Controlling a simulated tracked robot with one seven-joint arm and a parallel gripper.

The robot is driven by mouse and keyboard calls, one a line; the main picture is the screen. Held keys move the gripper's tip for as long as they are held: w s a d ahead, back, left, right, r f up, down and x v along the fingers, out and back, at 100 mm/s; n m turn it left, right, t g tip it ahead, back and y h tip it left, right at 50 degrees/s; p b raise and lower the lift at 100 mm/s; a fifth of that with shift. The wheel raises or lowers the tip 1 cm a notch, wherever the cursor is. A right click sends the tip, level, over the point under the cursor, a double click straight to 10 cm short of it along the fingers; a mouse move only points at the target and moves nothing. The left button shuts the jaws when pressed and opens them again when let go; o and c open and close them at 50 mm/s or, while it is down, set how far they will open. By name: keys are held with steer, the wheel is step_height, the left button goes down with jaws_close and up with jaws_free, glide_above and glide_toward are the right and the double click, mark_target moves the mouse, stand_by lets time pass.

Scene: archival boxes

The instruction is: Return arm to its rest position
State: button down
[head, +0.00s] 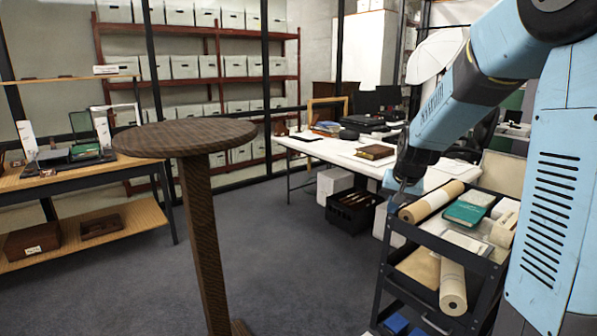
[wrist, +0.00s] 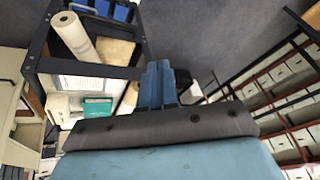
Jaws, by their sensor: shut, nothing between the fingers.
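My gripper (wrist: 158,82) shows in the wrist view with its two blue fingers together and nothing between them. In the head view my blue arm comes down from the upper right, and its dark wrist ends above the left edge of the black cart (head: 379,262). On the cart's top lie a rolled paper tube (head: 432,201) and a teal book (head: 464,212). The teal book also shows in the wrist view (wrist: 95,105).
A round brown pedestal table (head: 185,138) stands empty in front. A white desk (head: 325,148) with a brown book (head: 375,152) is behind the cart. A wooden bench (head: 60,181) stands at left, and shelves of white boxes (head: 183,67) line the back.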

steer(key=s+r+n, duration=0.1)
steer(key=s+r, duration=0.2)
steer(key=s, duration=0.7)
steer(key=s+a+r+n, duration=0.1)
steer(key=s+r, duration=0.3)
steer(key=s, duration=0.6)
steer(key=s+a+r+n, duration=0.1)
steer(key=s+r, duration=0.2)
steer(key=s, duration=0.7)
steer(key=shift+a+r+t, duration=0.15)
steer(key=shift+r+t, duration=0.15)
steer(key=shift+r, duration=0.1)
